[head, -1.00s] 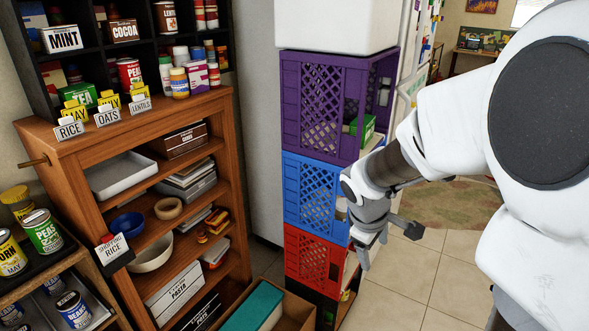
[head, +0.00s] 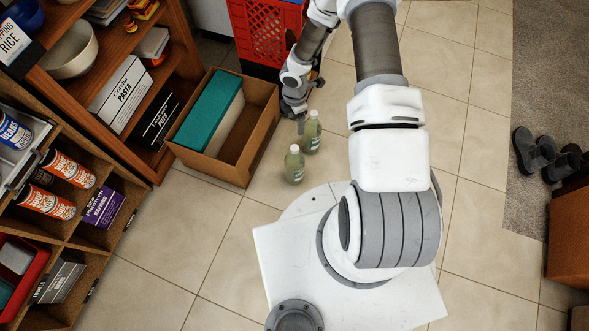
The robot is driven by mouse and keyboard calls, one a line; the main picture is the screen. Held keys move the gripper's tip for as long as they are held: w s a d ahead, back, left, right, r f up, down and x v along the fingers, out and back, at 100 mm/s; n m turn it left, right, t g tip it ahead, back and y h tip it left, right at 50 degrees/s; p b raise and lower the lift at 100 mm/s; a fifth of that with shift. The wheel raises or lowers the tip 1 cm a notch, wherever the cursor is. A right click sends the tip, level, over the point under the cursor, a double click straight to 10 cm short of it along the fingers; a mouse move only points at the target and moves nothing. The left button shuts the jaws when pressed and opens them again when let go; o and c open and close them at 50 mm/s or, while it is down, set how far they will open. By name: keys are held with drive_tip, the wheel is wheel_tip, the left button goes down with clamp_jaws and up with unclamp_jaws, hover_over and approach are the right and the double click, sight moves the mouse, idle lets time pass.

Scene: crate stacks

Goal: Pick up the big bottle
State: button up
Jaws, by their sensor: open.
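Two pale green bottles with white caps and labels stand upright on the tiled floor in the head view. The nearer bottle (head: 294,167) is in front and a little left of the farther bottle (head: 311,137). They look alike in size, so I cannot tell which is the big one. My gripper (head: 299,114) is open and points down just behind and left of the farther bottle. Its fingertips are small and partly hard to make out; I cannot tell whether they touch that bottle.
A cardboard box (head: 253,162) holding a teal-topped item (head: 207,112) stands just left of the bottles. A red crate (head: 262,35) stands behind. Wooden shelves (head: 148,150) line the left. Dark shoes (head: 535,150) lie on a rug at right. Floor tiles right of my arm are clear.

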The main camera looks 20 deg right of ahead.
drive_tip(key=b, duration=0.5)
approach(294, 148)
wheel_tip(294, 148, down, 5)
drive_tip(key=shift+s+d+f, duration=0.1)
drive_tip(key=shift+d, duration=0.05)
wheel_tip(294, 148, down, 6)
drive_tip(key=shift+r+b, duration=0.15)
drive_tip(key=shift+b, duration=0.95)
drive_tip(key=shift+r, duration=0.1)
clamp_jaws()
drive_tip(key=shift+w, duration=0.25)
